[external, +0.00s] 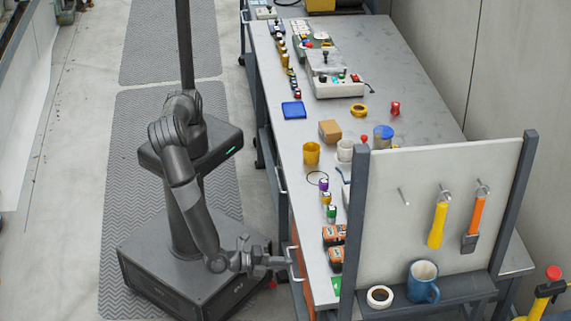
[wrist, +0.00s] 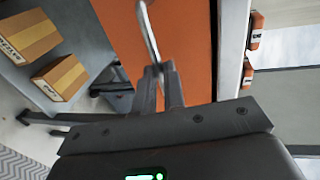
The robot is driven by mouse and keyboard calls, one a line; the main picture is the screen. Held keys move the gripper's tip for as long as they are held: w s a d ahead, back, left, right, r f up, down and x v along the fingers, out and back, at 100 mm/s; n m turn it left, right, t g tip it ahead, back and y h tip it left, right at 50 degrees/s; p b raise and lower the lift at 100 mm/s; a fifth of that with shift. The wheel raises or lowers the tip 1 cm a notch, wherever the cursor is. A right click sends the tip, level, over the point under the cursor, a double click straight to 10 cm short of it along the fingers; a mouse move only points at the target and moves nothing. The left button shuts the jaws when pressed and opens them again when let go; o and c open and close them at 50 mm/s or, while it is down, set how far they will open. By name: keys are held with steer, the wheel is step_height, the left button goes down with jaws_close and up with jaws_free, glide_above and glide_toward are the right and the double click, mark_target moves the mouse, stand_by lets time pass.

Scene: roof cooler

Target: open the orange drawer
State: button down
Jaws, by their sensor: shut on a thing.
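The orange drawer (wrist: 187,40) fills the middle of the wrist view; its front carries a light metal bar handle (wrist: 147,30). In the external view only a narrow strip of its orange front (external: 301,272) shows under the workbench, beside the handle (external: 291,262). My gripper (external: 284,261) reaches the handle from the left. In the wrist view my gripper (wrist: 160,78) has its fingers closed around the near end of the handle. How far the drawer stands out cannot be told from these frames.
The workbench (external: 400,80) holds cups, small boxes and coloured parts. A pegboard (external: 400,165) with hanging tools stands at its near end. In the wrist view, cardboard boxes (wrist: 27,35) lie on a grey shelf to the left. Free floor (external: 75,200) lies left of my base.

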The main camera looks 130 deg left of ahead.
steer(key=f+v, duration=0.3)
steer(key=v, duration=1.1)
steer(key=s+d+f+v, duration=0.1)
steer(key=f+v, duration=0.2)
steer(key=v, duration=1.2)
steer(key=shift+s+d+f, duration=0.1)
steer(key=shift+d, duration=0.05)
steer(key=c, duration=1.5)
jaws_free()
steer(key=v, duration=1)
steer(key=shift+s+d, duration=0.2)
steer(key=shift+s, duration=0.05)
steer(key=shift+w, duration=0.1)
